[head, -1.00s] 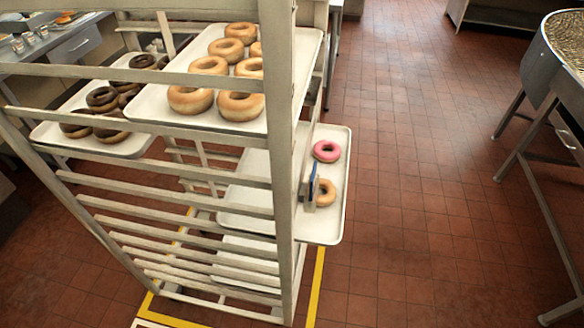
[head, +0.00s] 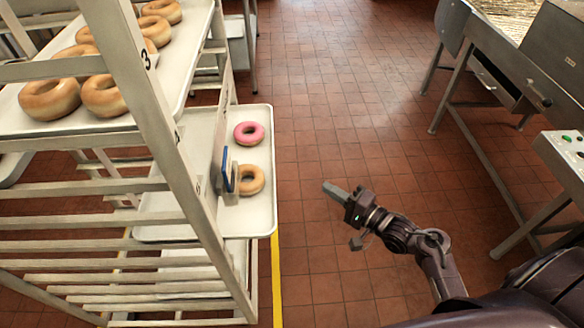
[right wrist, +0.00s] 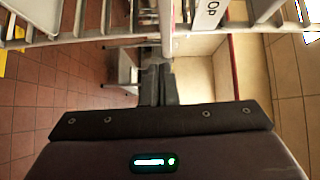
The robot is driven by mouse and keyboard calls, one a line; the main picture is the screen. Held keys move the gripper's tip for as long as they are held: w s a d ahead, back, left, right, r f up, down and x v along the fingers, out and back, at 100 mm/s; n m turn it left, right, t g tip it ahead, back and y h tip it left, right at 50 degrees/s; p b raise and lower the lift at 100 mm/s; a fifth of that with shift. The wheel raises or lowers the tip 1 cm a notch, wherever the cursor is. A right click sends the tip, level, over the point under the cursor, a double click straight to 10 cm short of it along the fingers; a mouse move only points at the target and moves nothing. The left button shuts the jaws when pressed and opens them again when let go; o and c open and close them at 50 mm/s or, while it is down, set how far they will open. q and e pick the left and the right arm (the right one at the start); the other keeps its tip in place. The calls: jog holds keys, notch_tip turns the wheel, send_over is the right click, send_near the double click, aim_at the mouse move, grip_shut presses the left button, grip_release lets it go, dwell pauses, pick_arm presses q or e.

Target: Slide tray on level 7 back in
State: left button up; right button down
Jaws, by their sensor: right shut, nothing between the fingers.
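A tray (head: 262,208) with a pink donut (head: 249,133) and a plain donut (head: 250,180) sticks out of the right side of the rack (head: 168,150) in the head view. Its level number cannot be read. A blue and grey piece (head: 228,172) stands by the rack post, partly in front of the plain donut. My right gripper (head: 336,192) is shut and empty, above the floor to the right of the tray and apart from it. In the right wrist view the gripper fingers (right wrist: 158,85) are together. My left gripper is not in view.
A higher tray (head: 177,75) of plain donuts, near a label 3, also juts from the rack. A metal machine (head: 485,60) stands at the right, with a control panel (head: 570,150) nearer. The tiled floor (head: 340,120) between rack and machine is clear.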

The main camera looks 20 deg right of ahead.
aim_at(244, 176)
jog(key=w+a+r+p, duration=0.1)
jog(key=w+a+p, duration=0.1)
jog(key=w+a, duration=0.7)
jog(key=shift+w+r, duration=0.2)
jog(key=shift+w, duration=0.25)
jog(key=w+a, duration=0.1)
jog(key=a, duration=0.3)
jog(key=w+a+p, duration=0.1)
jog(key=a, duration=0.3)
jog(key=w+a, duration=0.1)
jog(key=a, duration=0.3)
jog(key=shift+w, duration=0.2)
jog(key=shift+d, duration=0.15)
